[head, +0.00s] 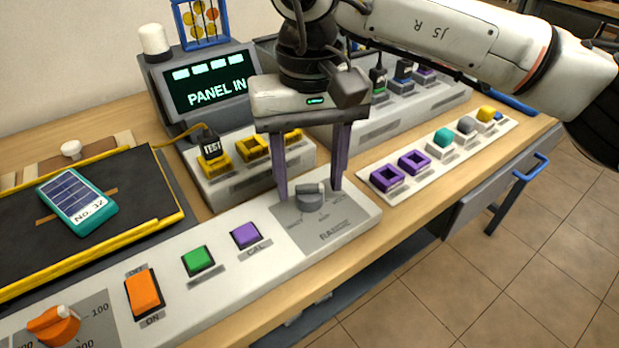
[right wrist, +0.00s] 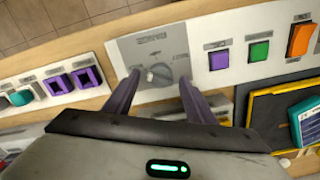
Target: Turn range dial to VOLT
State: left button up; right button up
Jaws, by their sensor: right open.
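The range dial (head: 311,196) is a grey knob on a grey plate marked RANGE, at the right end of the long white control panel (head: 215,285). In the right wrist view the dial (right wrist: 157,75) has a pale pointer mark, and the labels around it are too blurred to read. My right gripper (head: 310,192) points down over the dial with its two purple fingers apart, one on either side of the knob. In the right wrist view the fingers frame the dial with gaps showing. My left gripper is not in view.
On the panel are a purple button (head: 246,235), a green button (head: 198,260), an orange switch (head: 144,293) and an orange dial (head: 54,325). A screen (head: 210,85) reading PANEL IN stands behind. A strip with purple sockets (head: 388,177) lies to the right.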

aim_at(309, 185)
notch_tip(309, 185, up, 8)
jog(key=shift+f+p, duration=0.1)
jog(key=shift+p, duration=0.2)
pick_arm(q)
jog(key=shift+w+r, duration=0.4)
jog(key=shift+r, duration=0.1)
pick_arm(e)
jog(key=shift+r, duration=0.65)
